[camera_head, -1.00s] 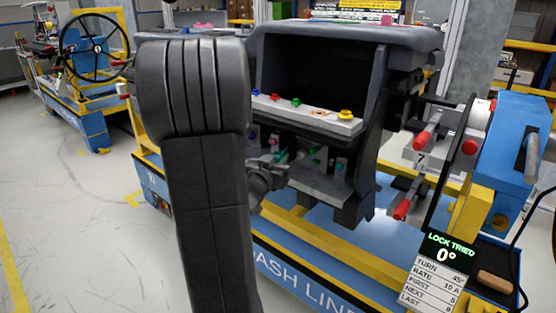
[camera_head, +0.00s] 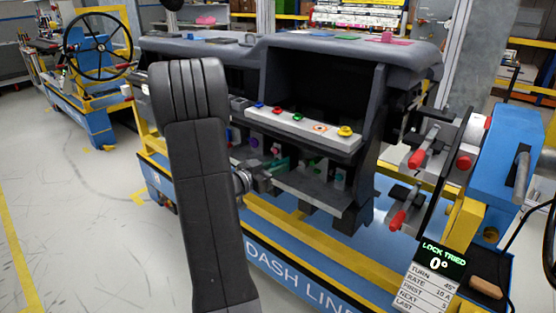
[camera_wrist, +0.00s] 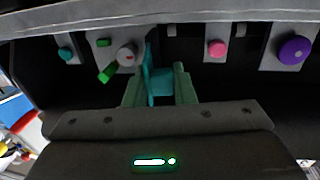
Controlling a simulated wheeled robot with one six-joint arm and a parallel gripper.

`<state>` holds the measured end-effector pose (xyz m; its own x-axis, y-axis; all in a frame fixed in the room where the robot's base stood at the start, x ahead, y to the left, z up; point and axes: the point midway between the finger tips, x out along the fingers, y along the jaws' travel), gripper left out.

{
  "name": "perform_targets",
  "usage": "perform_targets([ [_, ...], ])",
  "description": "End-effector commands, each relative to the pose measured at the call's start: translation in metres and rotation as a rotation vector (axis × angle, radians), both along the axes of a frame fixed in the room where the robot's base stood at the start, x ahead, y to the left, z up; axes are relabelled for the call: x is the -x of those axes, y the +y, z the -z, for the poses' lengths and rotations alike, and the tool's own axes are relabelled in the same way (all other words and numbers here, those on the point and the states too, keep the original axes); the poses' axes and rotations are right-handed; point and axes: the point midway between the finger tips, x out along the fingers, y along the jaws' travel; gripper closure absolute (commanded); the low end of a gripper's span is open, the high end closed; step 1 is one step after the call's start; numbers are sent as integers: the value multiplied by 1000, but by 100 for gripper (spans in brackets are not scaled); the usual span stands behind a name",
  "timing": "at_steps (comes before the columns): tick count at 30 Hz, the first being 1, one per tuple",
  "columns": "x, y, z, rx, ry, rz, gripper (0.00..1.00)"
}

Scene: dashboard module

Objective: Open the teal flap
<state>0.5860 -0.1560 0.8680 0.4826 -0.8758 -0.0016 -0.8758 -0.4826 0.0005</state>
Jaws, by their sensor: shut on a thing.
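The teal flap (camera_wrist: 160,86) is between the two greenish fingers of my gripper (camera_wrist: 159,90) in the wrist view. My gripper is shut on it. A taller, thin teal part stands just left of and behind the flap. In the head view, my gripper (camera_head: 268,178) reaches into the lower opening of the dashboard module (camera_head: 350,58), and a bit of teal (camera_head: 280,163) shows at its tip. My forearm hides part of the module's left side. How far the flap is turned is hard to tell.
Beside the flap are a grey knob (camera_wrist: 127,56) with green parts, a small teal knob (camera_wrist: 65,53), a pink knob (camera_wrist: 216,48) and a purple knob (camera_wrist: 294,49). A ledge (camera_head: 318,132) with several coloured buttons is above my gripper. A display (camera_head: 440,256) reads "LOCK TRIED 0°".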

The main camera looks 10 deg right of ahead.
Motion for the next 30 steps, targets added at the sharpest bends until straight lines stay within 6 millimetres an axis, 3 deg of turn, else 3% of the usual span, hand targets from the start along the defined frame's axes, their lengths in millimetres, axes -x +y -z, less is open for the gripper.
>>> perform_targets([
  [12,-13,3,-3,1,-4,197,100],
  [29,-15,3,-2,1,-6,227,100],
  [30,-15,3,-2,0,-6,227,69],
])
